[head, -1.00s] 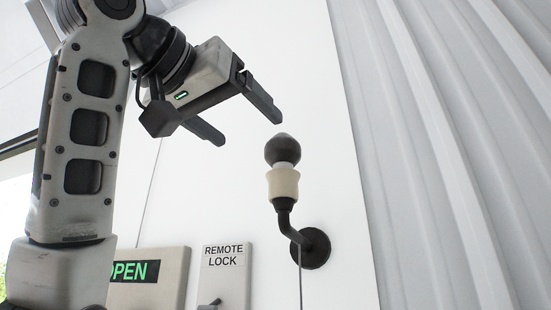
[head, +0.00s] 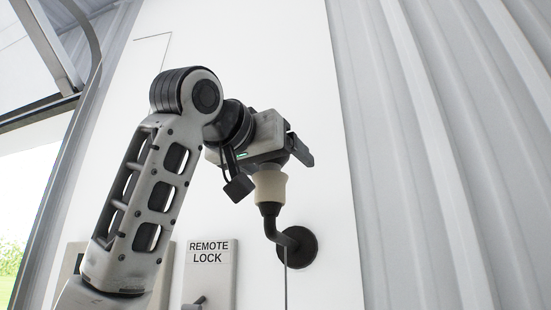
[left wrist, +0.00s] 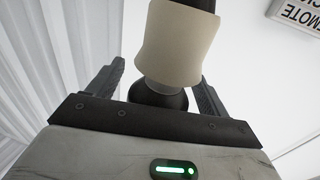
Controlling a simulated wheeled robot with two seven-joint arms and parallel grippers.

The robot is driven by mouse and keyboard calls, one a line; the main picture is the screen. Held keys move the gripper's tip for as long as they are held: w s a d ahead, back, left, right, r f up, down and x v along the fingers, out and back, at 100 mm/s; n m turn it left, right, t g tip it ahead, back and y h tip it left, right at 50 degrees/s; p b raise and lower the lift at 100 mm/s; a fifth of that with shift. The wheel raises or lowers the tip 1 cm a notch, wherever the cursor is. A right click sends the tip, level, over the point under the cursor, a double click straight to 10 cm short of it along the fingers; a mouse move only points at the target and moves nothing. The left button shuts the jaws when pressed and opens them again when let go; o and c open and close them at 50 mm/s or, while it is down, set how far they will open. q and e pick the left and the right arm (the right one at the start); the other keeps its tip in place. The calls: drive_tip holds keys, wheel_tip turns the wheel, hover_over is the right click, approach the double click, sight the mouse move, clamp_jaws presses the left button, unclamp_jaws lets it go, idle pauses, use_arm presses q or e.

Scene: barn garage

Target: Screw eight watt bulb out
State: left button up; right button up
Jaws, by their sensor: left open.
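The bulb (left wrist: 158,97) is dark and rounded. In the left wrist view it shows below the cream socket (left wrist: 177,45), partly behind my gripper's front edge. In the head view the bulb is hidden behind my left gripper. The cream socket (head: 270,184) sits upright on a black bent wall arm (head: 277,232). My left gripper (left wrist: 159,80) is open, with one finger on each side of the bulb; gaps show between the fingers and the bulb. In the head view my left gripper (head: 297,150) is just above the socket. My right gripper is not in view.
A black round wall mount (head: 303,246) holds the lamp on a white wall panel. A REMOTE LOCK box (head: 211,270) with a lever is below left. Corrugated white wall (head: 440,150) is at right. The space right of the lamp is clear.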

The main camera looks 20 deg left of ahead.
use_arm(q)
drive_tip(key=c, duration=0.9)
drive_tip(key=shift+o, duration=0.3)
drive_tip(key=n+y, duration=0.2)
drive_tip(key=y, duration=0.2)
drive_tip(key=n+y, duration=0.3)
drive_tip(key=shift+d+y, duration=0.15)
drive_tip(key=shift+y, duration=0.25)
drive_tip(key=shift+a+n+y, duration=0.2)
drive_tip(key=shift+n+y, duration=0.3)
drive_tip(key=shift+y, duration=0.2)
drive_tip(key=shift+d+n+g+y, duration=0.1)
drive_tip(key=shift+n+g+y, duration=0.55)
drive_tip(key=shift+y, duration=0.45)
drive_tip(key=n+g+y, duration=0.4)
drive_tip(key=y, duration=0.1)
drive_tip(key=shift+s+n+y, duration=0.1)
drive_tip(key=shift+n+y, duration=0.25)
drive_tip(key=shift+y, duration=0.05)
